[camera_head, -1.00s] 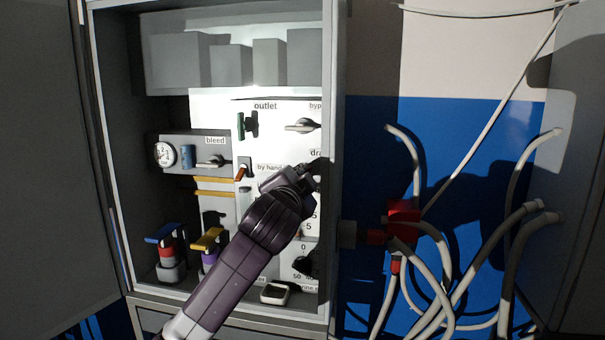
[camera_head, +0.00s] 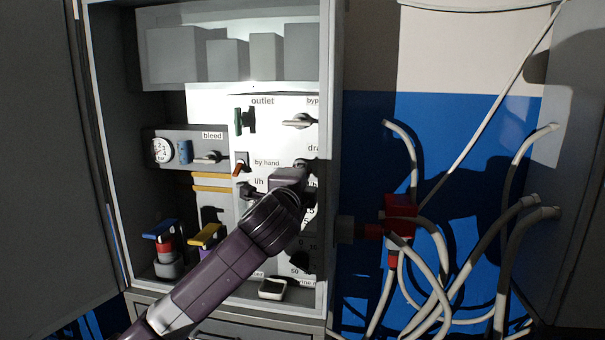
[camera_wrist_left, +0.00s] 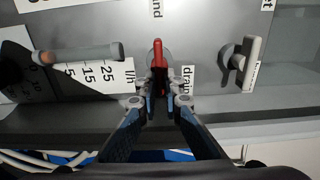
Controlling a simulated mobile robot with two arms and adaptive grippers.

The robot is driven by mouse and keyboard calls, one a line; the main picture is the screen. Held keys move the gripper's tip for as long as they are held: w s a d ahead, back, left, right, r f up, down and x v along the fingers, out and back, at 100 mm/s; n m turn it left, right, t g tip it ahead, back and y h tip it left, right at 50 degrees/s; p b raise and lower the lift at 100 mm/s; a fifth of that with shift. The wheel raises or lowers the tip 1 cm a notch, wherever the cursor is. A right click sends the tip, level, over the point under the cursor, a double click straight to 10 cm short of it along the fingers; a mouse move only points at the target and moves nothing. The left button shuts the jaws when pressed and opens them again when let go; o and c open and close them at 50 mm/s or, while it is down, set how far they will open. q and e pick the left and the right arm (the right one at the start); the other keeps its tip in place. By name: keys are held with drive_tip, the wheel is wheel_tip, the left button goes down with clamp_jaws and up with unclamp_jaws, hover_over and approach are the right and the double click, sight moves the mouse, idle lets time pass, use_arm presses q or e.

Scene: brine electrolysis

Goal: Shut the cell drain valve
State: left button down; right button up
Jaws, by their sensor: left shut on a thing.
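The cell drain valve's red handle (camera_wrist_left: 158,80) shows in the left wrist view beside the "drain" label, over a round grey hub. It runs up and down in that view. My left gripper (camera_wrist_left: 159,84) is closed around this handle, one finger on each side. In the head view my left gripper (camera_head: 297,176) is at the panel just below the partly cut-off "dr" label. There the arm and the gripper hide most of the valve. My right gripper is in neither view.
The pale bypass handle (camera_head: 299,122) sits just above, and the green outlet handle (camera_head: 245,121) is up to the left. The cabinet's right wall (camera_head: 331,210) is close beside my gripper. A tube-shaped gauge (camera_wrist_left: 80,53) lies left of the handle in the wrist view.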

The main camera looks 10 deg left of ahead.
use_arm(q)
drive_tip(key=shift+f, duration=0.15)
drive_tip(key=c, duration=2.1)
unclamp_jaws()
drive_tip(key=shift+d, duration=0.1)
drive_tip(key=s, duration=1.2)
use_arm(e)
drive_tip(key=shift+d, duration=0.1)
